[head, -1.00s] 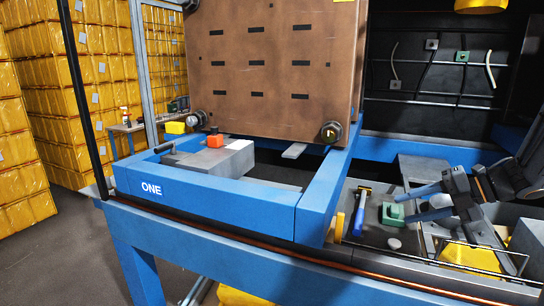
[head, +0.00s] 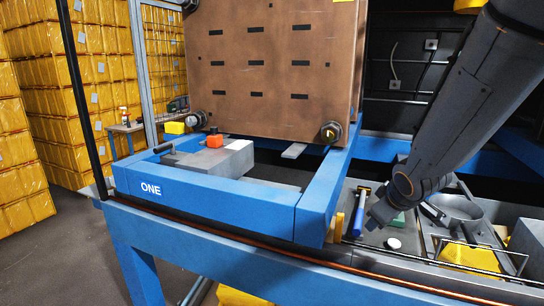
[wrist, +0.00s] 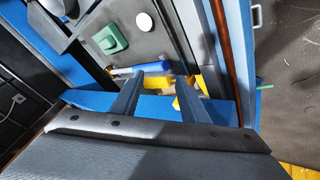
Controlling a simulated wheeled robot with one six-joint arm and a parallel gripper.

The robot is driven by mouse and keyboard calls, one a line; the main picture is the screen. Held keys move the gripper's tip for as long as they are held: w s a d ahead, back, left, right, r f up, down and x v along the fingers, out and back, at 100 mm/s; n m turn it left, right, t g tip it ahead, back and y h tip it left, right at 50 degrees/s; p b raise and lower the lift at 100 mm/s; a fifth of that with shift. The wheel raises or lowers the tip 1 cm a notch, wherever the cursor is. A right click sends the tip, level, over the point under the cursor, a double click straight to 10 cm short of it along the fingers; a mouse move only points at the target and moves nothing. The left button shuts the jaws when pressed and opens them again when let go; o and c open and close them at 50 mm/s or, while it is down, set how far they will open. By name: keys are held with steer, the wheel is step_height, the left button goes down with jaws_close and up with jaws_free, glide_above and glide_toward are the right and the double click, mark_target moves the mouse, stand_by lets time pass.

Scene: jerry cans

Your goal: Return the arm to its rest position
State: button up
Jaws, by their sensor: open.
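My arm (head: 470,110) reaches down from the upper right in the head view. My gripper (head: 378,214) hangs low over the grey work surface, just right of the blue frame. In the wrist view my gripper (wrist: 160,78) shows two separated fingers, open, with nothing held between them. Beyond the fingertips lie a blue-handled tool (wrist: 122,71) and some yellow pieces. Contact between the fingers and these things cannot be told. In the head view the wrist partly hides the green block (head: 398,223).
The blue frame marked ONE (head: 205,198) and a large brown panel (head: 268,70) stand left of my arm. A white cap (head: 393,243) lies on the surface. A yellow container (head: 470,258) sits by a wire rail at right. Stacked yellow cans (head: 95,110) fill the far left.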

steer(key=s+a+f+m+g+y, duration=0.1)
steer(key=s+a+f+m+g, duration=0.2)
steer(key=s, duration=0.5)
steer(key=s+a+f+m+g, duration=0.2)
steer(key=s+a+m, duration=0.2)
steer(key=s+a, duration=0.3)
step_height(320, 180, down, 12)
steer(key=s+d+g+b, duration=0.1)
steer(key=g+b, duration=0.1)
steer(key=b, duration=0.8)
steer(key=shift+s, duration=0.35)
steer(key=shift+d+r, duration=0.1)
